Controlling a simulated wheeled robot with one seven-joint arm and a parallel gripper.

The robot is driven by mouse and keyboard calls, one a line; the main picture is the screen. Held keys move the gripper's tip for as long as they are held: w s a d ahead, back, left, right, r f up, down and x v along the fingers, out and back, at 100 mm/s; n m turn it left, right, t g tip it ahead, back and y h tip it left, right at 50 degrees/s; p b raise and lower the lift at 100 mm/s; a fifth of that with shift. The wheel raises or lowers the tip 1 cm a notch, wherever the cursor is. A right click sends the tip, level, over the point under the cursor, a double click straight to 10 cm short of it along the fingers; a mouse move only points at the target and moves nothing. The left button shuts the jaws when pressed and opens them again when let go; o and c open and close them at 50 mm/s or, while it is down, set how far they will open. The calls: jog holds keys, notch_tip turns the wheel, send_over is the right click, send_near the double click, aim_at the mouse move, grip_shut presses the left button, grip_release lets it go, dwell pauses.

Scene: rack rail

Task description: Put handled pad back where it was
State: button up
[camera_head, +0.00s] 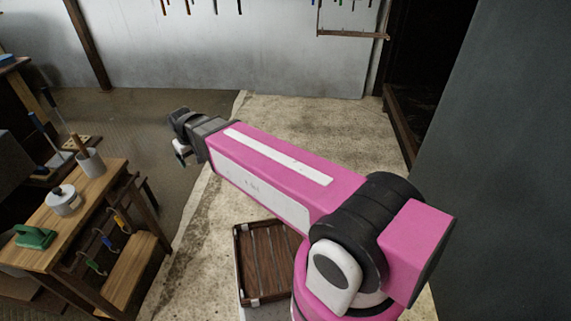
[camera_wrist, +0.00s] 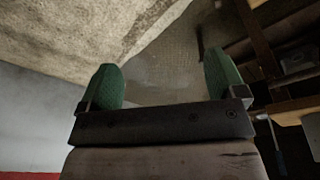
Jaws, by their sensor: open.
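The handled pad looks to be the green block with a raised grip (camera_head: 35,236) at the left end of the wooden table (camera_head: 112,181) in the head view. My gripper (camera_head: 182,152) is held out in the air at the far end of my pink arm, beyond and to the right of that table. In the wrist view my gripper (camera_wrist: 163,85) has its two green-padded fingers spread apart, with nothing between them. The pad is not seen in the wrist view.
A white lidded pot (camera_head: 63,200) and a cup with a wooden handle (camera_head: 89,160) share the tabletop. Coloured clips (camera_head: 105,240) hang on the table's side. A slatted wooden tray (camera_head: 238,262) is beside my arm's base. A grey wall (camera_head: 495,170) stands at right.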

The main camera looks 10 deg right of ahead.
jog(key=s+d+f+m, duration=0.1)
jog(key=d+f+m, duration=0.1)
jog(key=d, duration=0.9)
jog(key=s+d+f+m+g, duration=0.1)
jog(key=d+f+m, duration=0.1)
jog(key=d, duration=1)
jog(key=s+d+f+m+g, duration=0.1)
jog(key=d+f+m, duration=0.1)
jog(key=d, duration=0.9)
jog(key=shift+s+d+f+m, duration=0.2)
jog(key=shift+s+f+m, duration=0.1)
jog(key=shift+f, duration=0.55)
